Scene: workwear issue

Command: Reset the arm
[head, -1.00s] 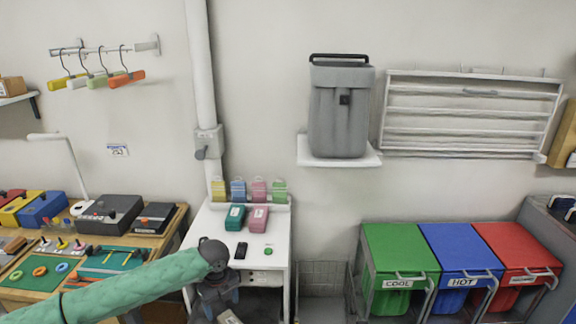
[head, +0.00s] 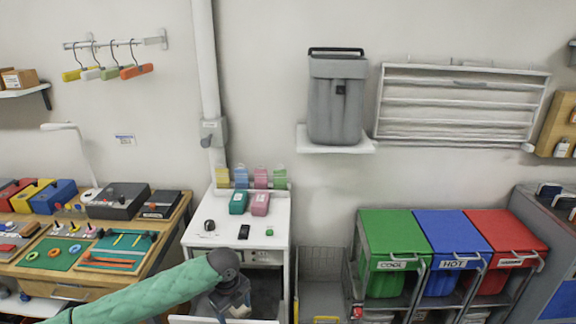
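My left arm, in a green sleeve, comes in from the lower left of the head view. Its dark gripper (head: 238,308) points down in front of the white table (head: 205,238), below the tabletop's front edge. A small pale patch shows at the fingertips. I cannot tell whether it is a held thing or part of the gripper, nor whether the fingers are open. My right arm and gripper are not in view.
The white table holds teal and pink packs (head: 260,203), a black device (head: 243,232) and a dark round thing (head: 209,225). A wooden bench (head: 170,222) stands left. Green (head: 385,232), blue (head: 447,232) and red (head: 505,232) bins stand right.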

